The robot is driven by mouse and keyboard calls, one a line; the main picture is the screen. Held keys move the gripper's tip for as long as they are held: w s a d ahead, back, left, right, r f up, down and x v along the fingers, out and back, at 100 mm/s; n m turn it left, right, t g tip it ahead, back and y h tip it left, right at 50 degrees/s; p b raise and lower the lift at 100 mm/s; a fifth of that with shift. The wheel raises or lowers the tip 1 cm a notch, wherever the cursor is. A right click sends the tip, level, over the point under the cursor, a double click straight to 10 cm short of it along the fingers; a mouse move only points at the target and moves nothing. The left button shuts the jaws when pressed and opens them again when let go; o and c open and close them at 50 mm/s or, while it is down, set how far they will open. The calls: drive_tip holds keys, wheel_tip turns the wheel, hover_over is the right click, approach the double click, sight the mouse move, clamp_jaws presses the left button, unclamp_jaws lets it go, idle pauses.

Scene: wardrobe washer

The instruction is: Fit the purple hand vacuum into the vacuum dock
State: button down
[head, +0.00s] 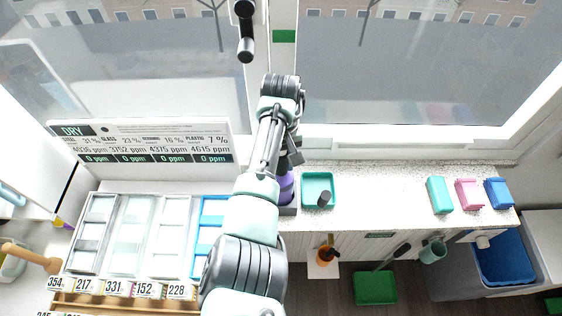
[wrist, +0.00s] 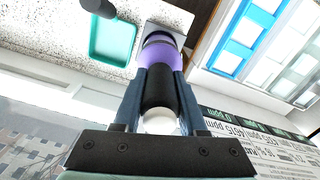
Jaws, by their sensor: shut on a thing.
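The purple hand vacuum (head: 286,188) is upright or nearly so, partly hidden behind my arm in the head view. In the wrist view its purple body (wrist: 160,53) and black handle (wrist: 158,90) show between the fingers. My gripper (wrist: 160,78) is shut on the black handle. The grey vacuum dock (head: 288,211) is at the counter's front edge, directly below the vacuum; its grey edge also shows in the wrist view (wrist: 178,33). The vacuum's lower end lines up with the dock, but I cannot tell whether it is fully seated.
A teal tray (head: 309,186) with a dark cylinder (head: 324,198) stands right beside the dock. Sorting trays (head: 130,235) lie to the left, under a sign panel (head: 140,143). Teal, pink and blue boxes (head: 468,194) stand at the right. The counter (head: 380,190) between is clear.

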drive_tip(key=c, duration=0.6)
unclamp_jaws()
drive_tip(key=shift+o, duration=1.1)
wheel_tip(320, 180, up, 13)
drive_tip(key=shift+r+b, duration=0.1)
drive_tip(key=shift+b, duration=0.5)
